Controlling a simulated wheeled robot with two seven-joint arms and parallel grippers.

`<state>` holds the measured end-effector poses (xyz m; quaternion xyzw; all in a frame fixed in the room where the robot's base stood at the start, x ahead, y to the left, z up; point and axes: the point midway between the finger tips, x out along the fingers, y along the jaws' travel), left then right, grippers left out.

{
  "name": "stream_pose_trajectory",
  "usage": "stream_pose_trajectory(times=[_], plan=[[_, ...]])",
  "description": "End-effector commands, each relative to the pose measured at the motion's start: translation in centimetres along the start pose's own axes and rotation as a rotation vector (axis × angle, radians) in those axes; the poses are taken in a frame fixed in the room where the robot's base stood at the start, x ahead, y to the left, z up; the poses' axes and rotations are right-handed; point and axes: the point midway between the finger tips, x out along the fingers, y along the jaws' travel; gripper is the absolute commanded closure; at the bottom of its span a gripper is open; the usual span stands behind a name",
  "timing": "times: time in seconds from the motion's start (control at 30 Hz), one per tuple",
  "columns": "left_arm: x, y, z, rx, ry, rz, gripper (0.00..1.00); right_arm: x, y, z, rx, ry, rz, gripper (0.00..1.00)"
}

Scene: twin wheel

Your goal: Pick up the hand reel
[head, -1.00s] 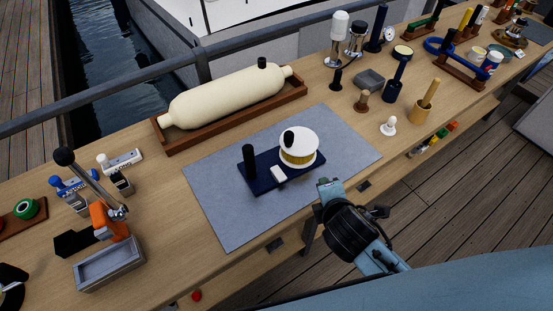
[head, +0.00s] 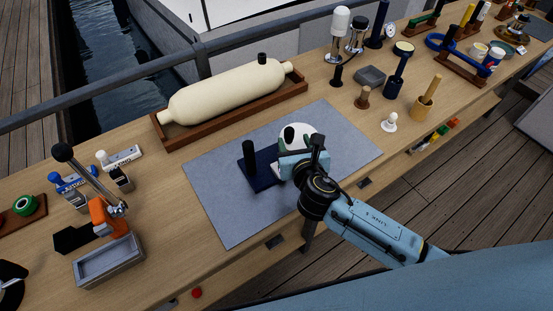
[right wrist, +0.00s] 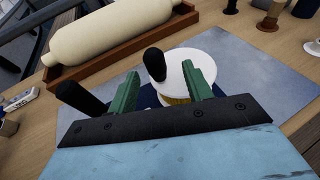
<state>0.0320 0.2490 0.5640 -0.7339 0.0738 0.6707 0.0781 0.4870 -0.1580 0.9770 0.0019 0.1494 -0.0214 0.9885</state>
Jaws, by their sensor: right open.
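The hand reel has a white disc (head: 297,130) with a black knob, a navy base (head: 258,180) and an upright black handle (head: 249,156). It sits on the grey mat (head: 220,205). My right gripper (head: 302,164) is over the near right part of the reel in the head view and hides much of the drum and base. In the right wrist view its green fingers (right wrist: 160,70) are apart and empty. The white disc (right wrist: 205,65) and black knob (right wrist: 155,64) show beyond them, and the handle (right wrist: 80,97) is left of the left finger. My left gripper is not in view.
A cream cylinder (head: 225,95) lies in a brown wooden tray (head: 180,138) behind the mat. Several knobs and tools crowd the right. The mat's front left is clear.

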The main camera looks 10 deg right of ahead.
Motion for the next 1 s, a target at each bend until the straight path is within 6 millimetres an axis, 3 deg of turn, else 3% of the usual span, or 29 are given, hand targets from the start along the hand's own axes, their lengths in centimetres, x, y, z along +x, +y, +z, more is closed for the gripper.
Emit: stream_pose_trajectory(times=[0.27,0.53,0.87,1.0], plan=[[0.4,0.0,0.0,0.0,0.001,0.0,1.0,2.2,0.2,-0.2,0.003,0.0,-0.002,0.5],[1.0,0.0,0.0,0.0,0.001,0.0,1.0,5.7,0.6,-0.7,0.003,0.001,-0.002,0.5],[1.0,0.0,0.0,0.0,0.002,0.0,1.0,6.2,0.6,-0.6,0.003,0.001,0.0,0.5],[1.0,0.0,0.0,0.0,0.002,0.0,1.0,6.2,0.6,-0.7,0.003,0.001,0.0,0.68]])
